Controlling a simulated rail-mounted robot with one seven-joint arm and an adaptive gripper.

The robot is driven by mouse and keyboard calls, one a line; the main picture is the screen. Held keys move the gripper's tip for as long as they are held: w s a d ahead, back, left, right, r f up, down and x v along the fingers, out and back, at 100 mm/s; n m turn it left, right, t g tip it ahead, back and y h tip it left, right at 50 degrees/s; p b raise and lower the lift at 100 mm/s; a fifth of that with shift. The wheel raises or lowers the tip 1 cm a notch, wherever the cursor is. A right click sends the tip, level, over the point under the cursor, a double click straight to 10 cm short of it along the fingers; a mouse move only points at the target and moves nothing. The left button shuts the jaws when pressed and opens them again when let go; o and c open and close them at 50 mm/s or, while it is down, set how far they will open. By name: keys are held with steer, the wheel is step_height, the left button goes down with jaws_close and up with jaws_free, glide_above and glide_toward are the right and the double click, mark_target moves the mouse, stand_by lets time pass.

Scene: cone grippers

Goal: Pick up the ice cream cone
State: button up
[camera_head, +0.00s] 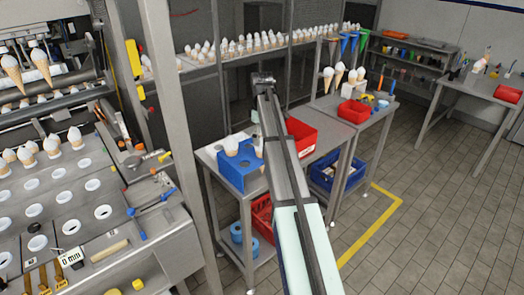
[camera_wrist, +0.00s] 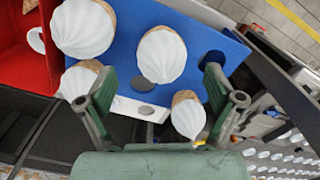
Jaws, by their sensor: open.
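Several ice cream cones with white swirled tops stand in a blue holder (camera_head: 235,181) on a metal table. In the wrist view, one cone (camera_wrist: 162,55) lies ahead between the fingertips. Another cone (camera_wrist: 188,118) is nearer, inside the right finger. Two more cones are at the left, a large one (camera_wrist: 82,28) and one (camera_wrist: 78,82) partly behind the left finger. My gripper (camera_wrist: 160,78) is open above the blue holder, its fingers spread wide with nothing clasped.
A red bin (camera_head: 301,138) stands beside the holder on the table and also shows at the left of the wrist view (camera_wrist: 22,62). A metal post (camera_head: 172,110) rises left of the table. More cones fill a rear shelf (camera_head: 265,50). Open floor lies right.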

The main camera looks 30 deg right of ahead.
mark_target(262, 144)
steer(key=f+p, duration=0.2)
steer(key=f, duration=0.1)
steer(key=shift+s+f, duration=0.2)
steer(key=shift+f, duration=0.75)
steer(key=c, duration=0.9)
